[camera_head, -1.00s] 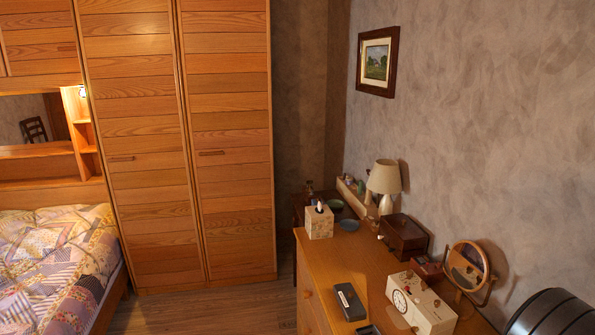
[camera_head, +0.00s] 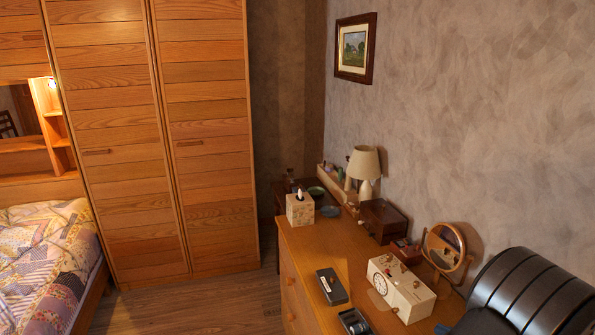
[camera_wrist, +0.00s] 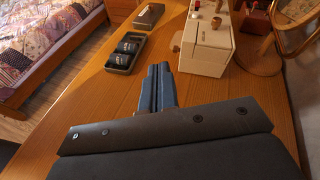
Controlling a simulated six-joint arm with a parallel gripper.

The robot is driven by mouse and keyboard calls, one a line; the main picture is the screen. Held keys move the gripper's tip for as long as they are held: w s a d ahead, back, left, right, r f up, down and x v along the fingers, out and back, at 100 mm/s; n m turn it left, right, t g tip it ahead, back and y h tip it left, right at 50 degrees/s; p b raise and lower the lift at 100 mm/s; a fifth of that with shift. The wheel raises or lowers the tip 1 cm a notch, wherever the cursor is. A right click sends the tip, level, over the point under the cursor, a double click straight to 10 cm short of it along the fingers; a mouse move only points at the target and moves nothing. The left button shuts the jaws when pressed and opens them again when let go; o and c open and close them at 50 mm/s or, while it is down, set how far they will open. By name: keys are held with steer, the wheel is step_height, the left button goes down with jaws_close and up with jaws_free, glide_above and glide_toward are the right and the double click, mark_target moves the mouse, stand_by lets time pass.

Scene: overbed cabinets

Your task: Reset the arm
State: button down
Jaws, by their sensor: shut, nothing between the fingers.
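My gripper (camera_wrist: 158,82) shows in the wrist view, with its two dark fingers shut together and nothing between them. It is above the wooden dresser top (camera_wrist: 100,115), and its tips point toward the far end. A cream clock box (camera_wrist: 208,42) stands just right of the fingertips. A dark open case (camera_wrist: 127,52) lies to their left. In the head view, part of my dark arm (camera_head: 530,295) shows at the lower right; the gripper itself is not visible there.
The dresser top (camera_head: 335,250) also holds a black case (camera_head: 332,287), a tissue box (camera_head: 300,210), a wooden box (camera_head: 383,220), a lamp (camera_head: 364,165) and a round mirror (camera_head: 445,247). A tall wardrobe (camera_head: 150,140) and a bed (camera_head: 45,260) stand left. The floor (camera_head: 230,305) between is clear.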

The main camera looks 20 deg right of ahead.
steer(key=shift+w+a+r+n+g+y, duration=0.1)
steer(key=shift+w+r+n+g+y, duration=0.2)
steer(key=shift+w+n+g, duration=0.45)
steer(key=shift+w+a+r+n+g+y, duration=0.1)
steer(key=shift+w+r+n+g+y, duration=0.25)
steer(key=shift+n+g, duration=0.65)
steer(key=shift+w+r+n+g+y, duration=0.15)
steer(key=shift+w+r+n+g, duration=0.3)
steer(key=shift+w+n+g, duration=0.4)
steer(key=shift+s, duration=0.25)
steer(key=c, duration=2.2)
jaws_free()
steer(key=c, duration=1.1)
jaws_free()
steer(key=o, duration=1.1)
steer(key=w+a+r+n+g, duration=0.2)
steer(key=w+a+r+g, duration=0.2)
steer(key=w+a+r, duration=0.1)
steer(key=shift+w+a+r+n+g+h, duration=0.3)
steer(key=shift+r+n+h, duration=0.1)
steer(key=shift+r, duration=0.2)
steer(key=w+a+r+n+g+h, duration=0.2)
steer(key=w+a+r+h, duration=0.15)
steer(key=r, duration=0.35)
steer(key=w+a+r+n+g+h, duration=0.1)
steer(key=w+a+r+g+h, duration=0.1)
steer(key=a+r, duration=0.35)
step_height(320, 180, down, 9)
steer(key=shift+s+d, duration=0.15)
steer(key=shift+d, duration=0.25)
